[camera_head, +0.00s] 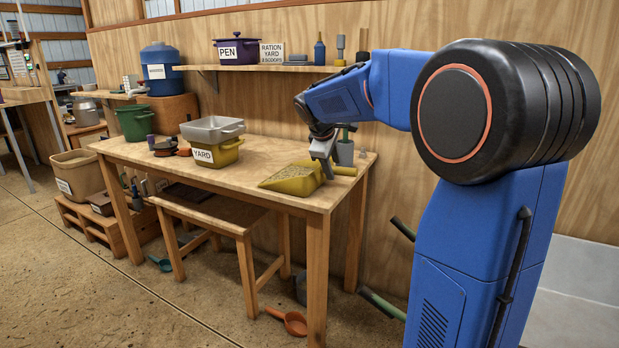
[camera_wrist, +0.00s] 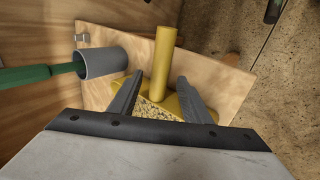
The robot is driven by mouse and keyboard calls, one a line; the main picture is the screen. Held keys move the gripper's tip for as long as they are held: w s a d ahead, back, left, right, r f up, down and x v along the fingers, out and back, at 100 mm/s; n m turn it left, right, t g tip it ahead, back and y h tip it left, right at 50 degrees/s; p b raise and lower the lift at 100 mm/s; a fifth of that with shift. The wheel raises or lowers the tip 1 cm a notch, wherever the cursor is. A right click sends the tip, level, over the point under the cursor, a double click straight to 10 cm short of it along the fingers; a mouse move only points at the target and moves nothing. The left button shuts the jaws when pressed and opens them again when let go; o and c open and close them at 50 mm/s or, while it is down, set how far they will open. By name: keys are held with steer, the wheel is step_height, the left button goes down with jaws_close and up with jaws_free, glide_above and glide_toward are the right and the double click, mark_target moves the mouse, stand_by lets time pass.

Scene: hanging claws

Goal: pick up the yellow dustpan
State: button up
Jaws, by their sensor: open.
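The yellow dustpan (camera_head: 294,180) lies on the right end of the wooden table (camera_head: 240,163) and holds grainy feed. My gripper (camera_head: 327,165) is over the dustpan near the handle end. In the wrist view the dustpan's handle (camera_wrist: 163,65) stands beyond my open gripper (camera_wrist: 153,92). The two fingers are apart, with the dustpan's body and feed between and below them. Part of the pan is hidden by the gripper. I cannot tell whether the fingers touch it.
A grey cup (camera_wrist: 101,62) with a green-handled tool (camera_wrist: 28,76) stands close to the dustpan's handle, near the wall. A yellow pot labelled YARD (camera_head: 216,154) stands mid-table with a grey pan (camera_head: 211,129) on it. A shelf (camera_head: 270,68) with jars runs above. The table's front edge is close.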

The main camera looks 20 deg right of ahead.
mark_target(334, 167)
steer(key=x, duration=0.3)
steer(key=shift+w+d+f, duration=0.15)
steer(key=shift+f, duration=0.05)
steer(key=shift+c, duration=0.2)
jaws_close()
steer(key=shift+r, duration=0.2)
